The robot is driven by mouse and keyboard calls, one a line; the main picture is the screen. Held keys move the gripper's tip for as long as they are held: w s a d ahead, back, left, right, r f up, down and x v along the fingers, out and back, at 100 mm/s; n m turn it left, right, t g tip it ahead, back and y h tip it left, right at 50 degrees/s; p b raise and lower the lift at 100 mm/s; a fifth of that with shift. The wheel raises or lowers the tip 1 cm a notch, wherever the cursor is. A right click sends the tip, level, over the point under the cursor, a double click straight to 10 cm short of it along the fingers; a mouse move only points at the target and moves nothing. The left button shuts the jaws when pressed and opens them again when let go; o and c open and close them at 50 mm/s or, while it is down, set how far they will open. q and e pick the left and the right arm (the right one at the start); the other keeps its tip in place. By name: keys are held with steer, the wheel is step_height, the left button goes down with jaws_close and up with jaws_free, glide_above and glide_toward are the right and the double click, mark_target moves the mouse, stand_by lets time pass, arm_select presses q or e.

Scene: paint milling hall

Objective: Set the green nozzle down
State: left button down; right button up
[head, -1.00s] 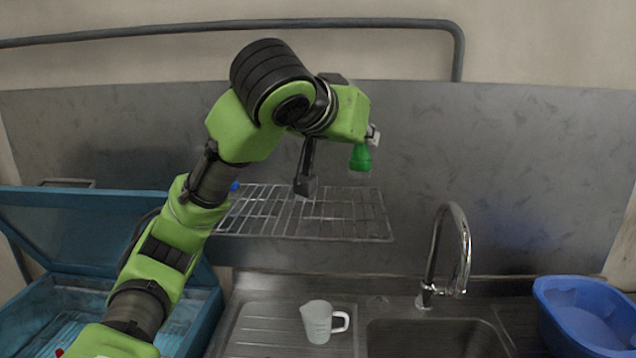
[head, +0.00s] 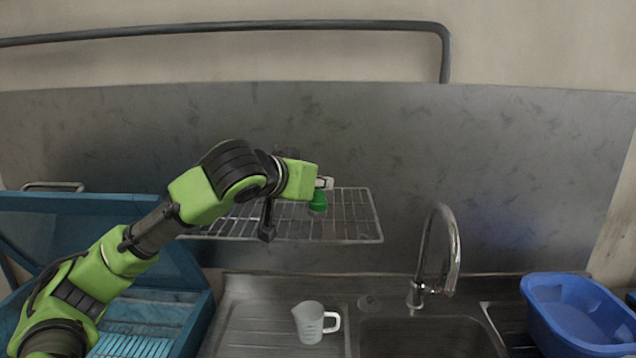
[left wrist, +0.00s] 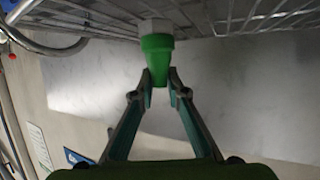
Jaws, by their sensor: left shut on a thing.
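The green nozzle (head: 317,202) is held by my left gripper (head: 324,184) in the head view, over the right part of the wire rack (head: 350,240). In the left wrist view the green nozzle (left wrist: 157,48) is pinched by its narrow end between the two fingertips of my left gripper (left wrist: 160,82). Its wide end has a pale collar (left wrist: 155,27) that faces the rack wires. I cannot tell whether the collar touches the wires. My right gripper is not in view.
Below the rack are a steel drainboard with a clear measuring jug (head: 311,322), a sink (head: 425,335) and a curved tap (head: 447,245). A blue basin (head: 575,315) stands at the right, and an open blue lidded bin (head: 75,225) at the left. The rack's visible right side is bare.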

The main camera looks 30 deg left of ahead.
arm_select(q)
steer(key=shift+d, duration=0.1)
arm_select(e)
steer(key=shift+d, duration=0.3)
arm_select(q)
steer(key=shift+f, duration=0.15)
steer(key=c, duration=2)
jaws_free()
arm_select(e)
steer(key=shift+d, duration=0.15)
